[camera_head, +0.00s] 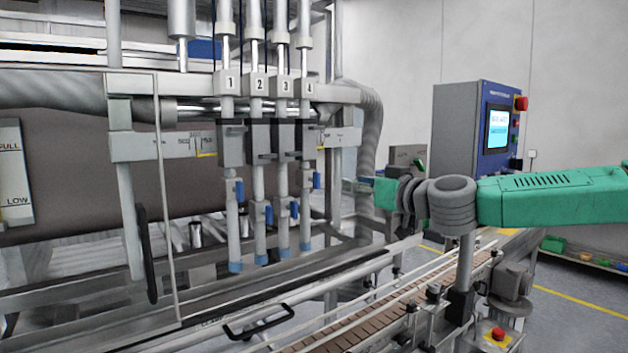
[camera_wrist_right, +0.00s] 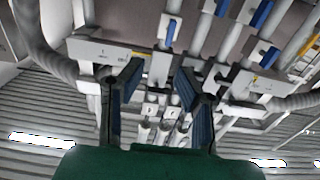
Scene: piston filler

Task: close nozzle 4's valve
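Nozzle 4 (camera_head: 304,210) is the rightmost of a row of vertical filling nozzles in the head view, below the plate marked 4 (camera_head: 310,87). Its blue valve handle (camera_head: 317,180) is upright, along the pipe. My right gripper (camera_head: 366,183) is to the right of this handle, apart from it, its fingers partly hidden. In the right wrist view, its two dark fingers with blue pads (camera_wrist_right: 159,72) are spread, with nothing between them. Several blue handles, one of them here (camera_wrist_right: 170,32), show beyond the fingertips; I cannot tell which is nozzle 4's. My left gripper is not in view.
Nozzles 1 (camera_head: 232,215), 2 (camera_head: 259,225) and 3 (camera_head: 283,215) stand close to the left of nozzle 4. A conveyor (camera_head: 400,300) runs below. A grey hose (camera_head: 365,140) hangs behind the right gripper, and a control cabinet (camera_head: 465,130) stands at the right.

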